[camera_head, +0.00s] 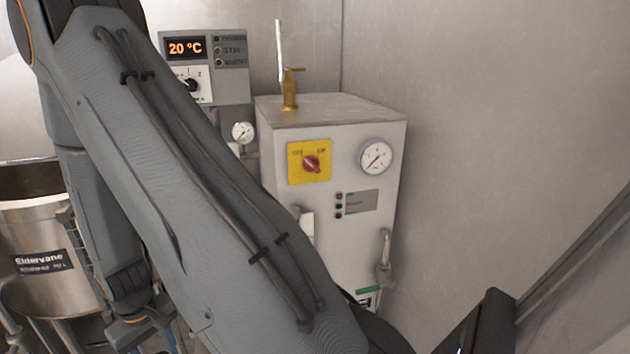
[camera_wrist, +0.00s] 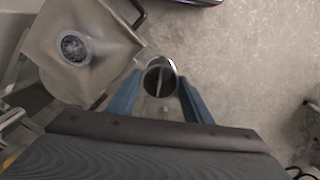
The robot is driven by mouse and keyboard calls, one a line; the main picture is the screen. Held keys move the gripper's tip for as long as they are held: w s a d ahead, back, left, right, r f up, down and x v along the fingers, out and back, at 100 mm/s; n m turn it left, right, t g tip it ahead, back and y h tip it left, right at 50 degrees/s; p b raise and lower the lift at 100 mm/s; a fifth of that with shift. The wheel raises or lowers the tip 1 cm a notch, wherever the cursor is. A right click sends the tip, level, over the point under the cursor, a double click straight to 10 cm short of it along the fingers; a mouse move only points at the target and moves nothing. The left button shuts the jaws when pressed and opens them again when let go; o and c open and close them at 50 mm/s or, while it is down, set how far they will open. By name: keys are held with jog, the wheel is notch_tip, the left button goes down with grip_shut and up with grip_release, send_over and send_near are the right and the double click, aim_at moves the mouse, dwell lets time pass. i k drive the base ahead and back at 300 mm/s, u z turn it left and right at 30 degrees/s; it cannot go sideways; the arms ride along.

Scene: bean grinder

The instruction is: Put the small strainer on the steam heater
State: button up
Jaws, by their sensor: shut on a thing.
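In the wrist view my gripper (camera_wrist: 160,90) has its two blue fingers shut on a small round metal cup (camera_wrist: 164,106). It looks like the small strainer, with a bright rim, a dark round opening and a thin strip across the inside. It is held clear above the grey floor. In the head view a pale metal cabinet (camera_head: 330,230) has a gauge and a yellow plate with a red knob. Behind it is a grey unit (camera_head: 233,90) reading 20 °C. I cannot tell for sure which one is the steam heater. The held cup does not show in the head view.
A beige square-topped housing (camera_wrist: 104,25) with a round dark opening is left of my gripper in the wrist view. A steel vessel (camera_head: 45,285) stands at the left in the head view. A brass valve (camera_head: 289,92) rises from the cabinet. Metal walls close the right side.

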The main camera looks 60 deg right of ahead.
aim_at(356, 110)
jog(key=z, duration=0.75)
jog(key=k, duration=0.25)
jog(key=z, duration=0.05)
